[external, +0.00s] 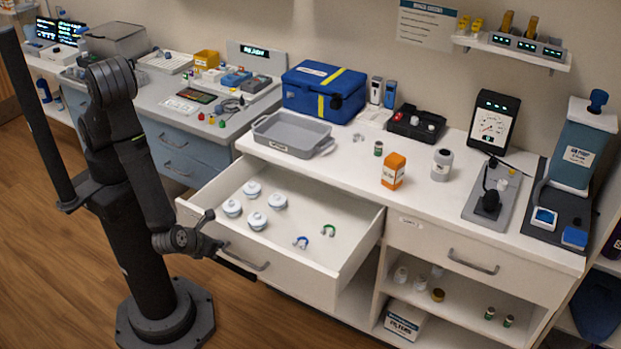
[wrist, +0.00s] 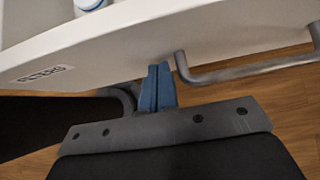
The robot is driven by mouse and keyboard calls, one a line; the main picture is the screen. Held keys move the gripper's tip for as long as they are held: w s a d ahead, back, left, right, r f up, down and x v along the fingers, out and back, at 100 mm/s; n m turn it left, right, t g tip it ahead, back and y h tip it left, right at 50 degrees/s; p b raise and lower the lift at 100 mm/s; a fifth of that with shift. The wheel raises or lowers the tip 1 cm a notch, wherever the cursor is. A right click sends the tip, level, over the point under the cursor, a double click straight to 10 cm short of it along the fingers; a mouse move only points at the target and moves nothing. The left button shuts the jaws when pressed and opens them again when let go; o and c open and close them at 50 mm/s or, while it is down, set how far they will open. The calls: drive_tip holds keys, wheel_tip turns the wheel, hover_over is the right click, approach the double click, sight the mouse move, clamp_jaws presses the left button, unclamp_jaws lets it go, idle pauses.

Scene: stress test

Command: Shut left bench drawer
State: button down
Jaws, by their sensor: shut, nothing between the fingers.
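The left bench drawer (external: 290,213) is white and stands pulled well out of the bench, its inside open to view. Its grey bar handle (external: 243,258) is on the front face; the handle also shows at right in the wrist view (wrist: 240,72). My gripper (wrist: 158,72) has its blue fingers together and empty. The fingertips are at the drawer's front panel (wrist: 110,50), just left of the handle in the wrist view. I cannot tell whether they touch the panel. In the external view my wrist is low, at the front of the drawer.
The right bench drawer (external: 462,262) is shut.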

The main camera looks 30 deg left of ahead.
drive_tip(key=w, duration=3)
drive_tip(key=shift+w, duration=0.95)
drive_tip(key=shift+w+r, duration=0.1)
drive_tip(key=shift+s, duration=0.4)
drive_tip(key=s, duration=0.4)
drive_tip(key=shift+s+d+r, duration=0.1)
drive_tip(key=shift+s+r, duration=0.3)
drive_tip(key=v, duration=0.8)
drive_tip(key=shift+s+r, duration=0.2)
drive_tip(key=shift+s, duration=0.1)
